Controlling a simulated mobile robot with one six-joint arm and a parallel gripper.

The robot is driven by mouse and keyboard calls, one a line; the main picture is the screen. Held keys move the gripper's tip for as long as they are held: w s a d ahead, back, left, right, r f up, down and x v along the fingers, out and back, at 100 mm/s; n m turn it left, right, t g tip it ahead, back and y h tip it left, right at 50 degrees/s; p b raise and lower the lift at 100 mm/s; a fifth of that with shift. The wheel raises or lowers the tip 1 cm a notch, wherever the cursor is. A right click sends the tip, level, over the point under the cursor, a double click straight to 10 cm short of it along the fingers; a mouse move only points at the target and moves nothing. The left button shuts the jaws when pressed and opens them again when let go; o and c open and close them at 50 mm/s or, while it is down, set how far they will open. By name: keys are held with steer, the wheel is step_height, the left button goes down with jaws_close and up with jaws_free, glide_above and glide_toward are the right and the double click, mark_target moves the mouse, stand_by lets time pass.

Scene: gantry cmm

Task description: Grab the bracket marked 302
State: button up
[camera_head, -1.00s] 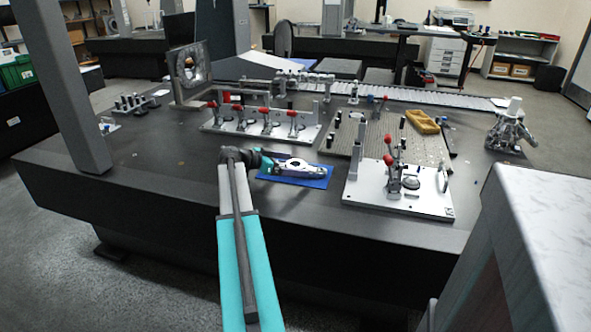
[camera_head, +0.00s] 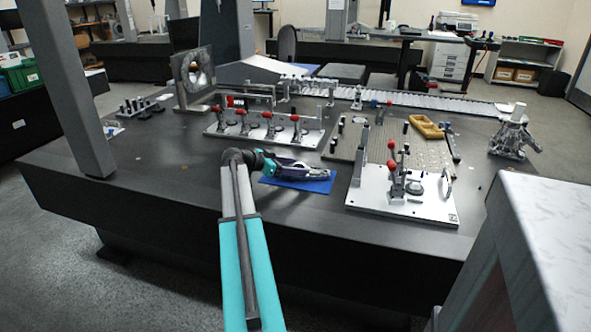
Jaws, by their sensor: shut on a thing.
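A bracket (camera_head: 304,168) is at my gripper, over the blue mat (camera_head: 312,186) on the dark table. The bracket seems slightly above the mat, but the gap is hard to tell. My teal and grey arm hides part of the table in front.
A white fixture plate with red-handled clamps (camera_head: 410,205) stands close on the right. A longer clamp fixture (camera_head: 262,136) is behind the bracket. A grey column (camera_head: 70,90) rises at left. The table's left front is clear.

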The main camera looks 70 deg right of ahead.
step_height(320, 180, up, 2)
steer(key=shift+s+r, duration=0.1)
jaws_close()
steer(key=shift+s+a+r, duration=0.15)
steer(key=shift+s+a, duration=0.05)
steer(key=shift+a, duration=0.1)
steer(key=s+a, duration=0.2)
steer(key=a, duration=0.2)
steer(key=s+a+r, duration=0.1)
steer(key=s+a, duration=0.1)
steer(key=a, duration=0.3)
steer(key=s+a, duration=0.3)
steer(key=a, duration=0.1)
steer(key=shift+s+a+r, duration=0.1)
steer(key=shift+a+r, duration=0.15)
steer(key=shift+a, duration=0.1)
